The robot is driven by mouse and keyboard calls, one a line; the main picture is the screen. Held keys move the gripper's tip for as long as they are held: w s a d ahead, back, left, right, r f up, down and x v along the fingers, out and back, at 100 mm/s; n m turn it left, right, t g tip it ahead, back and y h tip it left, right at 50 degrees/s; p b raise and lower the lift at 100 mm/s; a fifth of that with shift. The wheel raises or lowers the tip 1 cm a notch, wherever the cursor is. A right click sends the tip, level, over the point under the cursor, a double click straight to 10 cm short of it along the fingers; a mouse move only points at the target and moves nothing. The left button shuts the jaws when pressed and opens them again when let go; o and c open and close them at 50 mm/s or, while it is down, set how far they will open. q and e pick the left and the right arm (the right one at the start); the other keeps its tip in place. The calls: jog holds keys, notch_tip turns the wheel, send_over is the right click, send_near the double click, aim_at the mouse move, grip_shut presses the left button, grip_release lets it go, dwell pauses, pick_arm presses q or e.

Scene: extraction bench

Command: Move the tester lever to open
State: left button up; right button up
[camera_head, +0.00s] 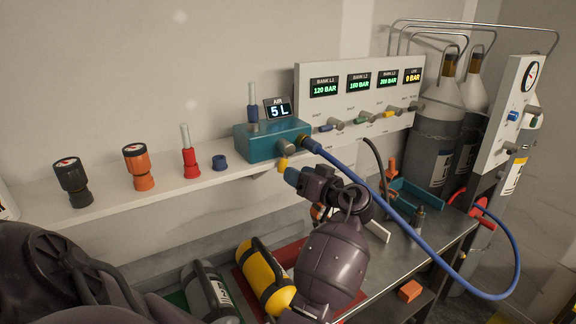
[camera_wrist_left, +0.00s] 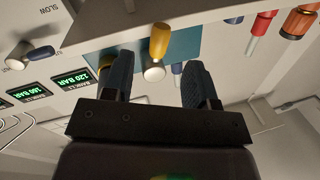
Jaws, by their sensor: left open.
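The tester is a teal box (camera_head: 262,146) on the wall shelf, beside a display reading 5 L. Its yellow lever (camera_head: 283,163) sticks out at the lower front. In the left wrist view, which is turned upside down, the yellow lever (camera_wrist_left: 160,40) with its silver pivot (camera_wrist_left: 154,73) shows in the gap between my fingers. My left gripper (camera_head: 296,172) is just below and in front of the tester. In the left wrist view the gripper (camera_wrist_left: 158,76) is open, one finger on each side of the lever, with no clear contact. My right gripper is not in view.
A blue hose (camera_head: 376,192) runs from the tester over my left wrist to the right. A gauge panel (camera_head: 350,93) stands at the right of the shelf, with grey cylinders (camera_head: 436,135) beyond. A yellow cylinder (camera_head: 262,272) lies on the bench below. Several fittings stand along the shelf's left.

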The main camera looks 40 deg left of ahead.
pick_arm(q)
jog(key=a, duration=0.2)
jog(key=a+p, duration=0.1)
jog(key=a, duration=0.1)
jog(key=shift+w+a, duration=0.2)
jog(key=shift+a, duration=0.2)
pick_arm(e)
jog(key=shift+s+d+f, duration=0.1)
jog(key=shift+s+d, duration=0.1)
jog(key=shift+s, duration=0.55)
